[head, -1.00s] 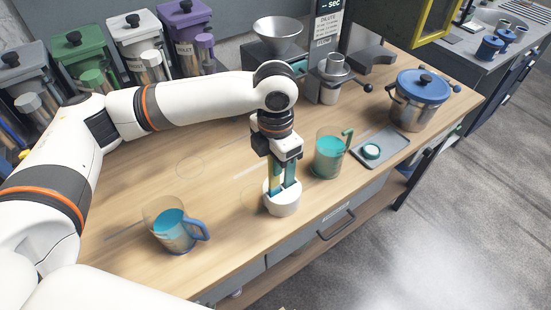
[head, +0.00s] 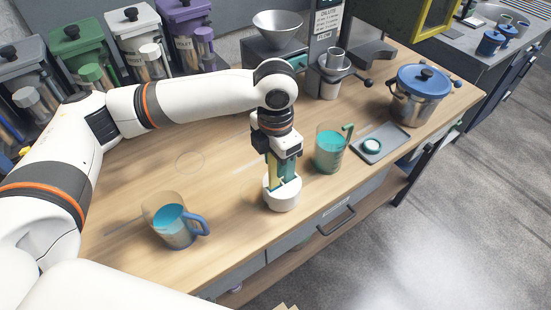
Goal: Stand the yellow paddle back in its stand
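The yellow paddle (head: 273,170) stands nearly upright, its lower end inside the white round stand (head: 281,199) on the wooden bench. My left gripper (head: 284,172) points down from above, right over the stand, with its fingers around or beside the paddle. A teal part (head: 291,165) shows on the right of the paddle. The view is too small to tell whether the fingers still press on the paddle. The paddle's upper end is hidden by the gripper body. My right gripper is not in view.
A glass jug with teal liquid (head: 329,150) stands close right of the gripper. A blue-handled jug (head: 176,227) is at the front left. A grey tray (head: 384,141) and a blue-lidded pot (head: 420,95) are farther right. Lidded canisters (head: 140,45) line the back.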

